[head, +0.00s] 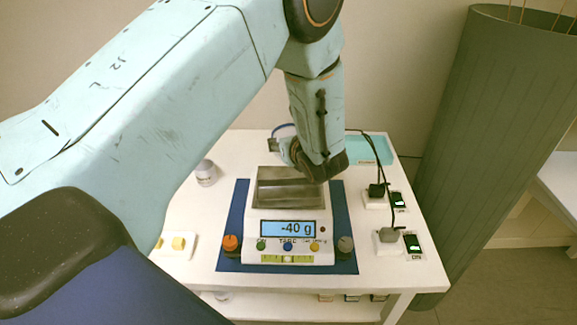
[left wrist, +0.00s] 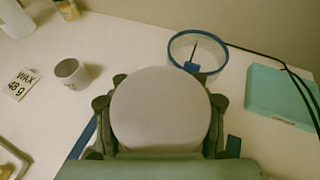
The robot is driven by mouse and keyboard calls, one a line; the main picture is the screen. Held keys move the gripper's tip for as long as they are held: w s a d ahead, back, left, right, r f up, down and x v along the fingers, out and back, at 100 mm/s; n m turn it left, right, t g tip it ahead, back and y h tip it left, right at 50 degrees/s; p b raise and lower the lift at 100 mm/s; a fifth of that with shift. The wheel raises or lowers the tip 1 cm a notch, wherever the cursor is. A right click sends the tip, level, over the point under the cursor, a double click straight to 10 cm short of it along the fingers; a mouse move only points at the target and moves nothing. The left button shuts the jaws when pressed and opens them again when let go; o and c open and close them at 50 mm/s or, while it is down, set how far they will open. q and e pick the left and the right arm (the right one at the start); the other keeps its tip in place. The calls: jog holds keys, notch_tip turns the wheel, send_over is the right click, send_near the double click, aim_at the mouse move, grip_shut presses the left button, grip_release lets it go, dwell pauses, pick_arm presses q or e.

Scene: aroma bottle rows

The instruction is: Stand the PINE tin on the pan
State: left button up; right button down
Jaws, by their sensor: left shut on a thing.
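My left gripper (head: 316,165) hangs over the back right of the scale's metal pan (head: 288,196) in the head view. In the left wrist view my left gripper (left wrist: 160,108) is shut on a tin (left wrist: 159,115), whose round, pale grey face fills the space between the fingers. No label shows on that face, so I cannot read whether it is PINE. The tin is hidden in the head view, and I cannot tell whether it touches the pan. The visible pan floor looks empty. The scale (head: 288,232) reads -40 g. My right gripper is not in view.
A blue mat (head: 233,222) lies under the scale. A teal tray (left wrist: 283,97), a blue-rimmed clear bowl (left wrist: 197,52), a pale cup (left wrist: 71,73) and a WAX 48 g card (left wrist: 20,84) stand around. Black plugs (head: 377,190) and cables are at the right.

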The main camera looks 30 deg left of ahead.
pick_arm(q)
jog(key=f, duration=0.2)
jog(key=shift+w+a+f, duration=0.15)
jog(key=shift+a+f, duration=0.1)
jog(key=shift+f, duration=0.15)
jog(key=f, duration=0.2)
jog(key=shift+d+f+b, duration=0.2)
jog(key=shift+f+b, duration=0.15)
jog(key=shift+f, duration=0.05)
jog(key=shift+a+f, duration=0.1)
jog(key=shift+f, duration=0.05)
jog(key=shift+f, duration=0.15)
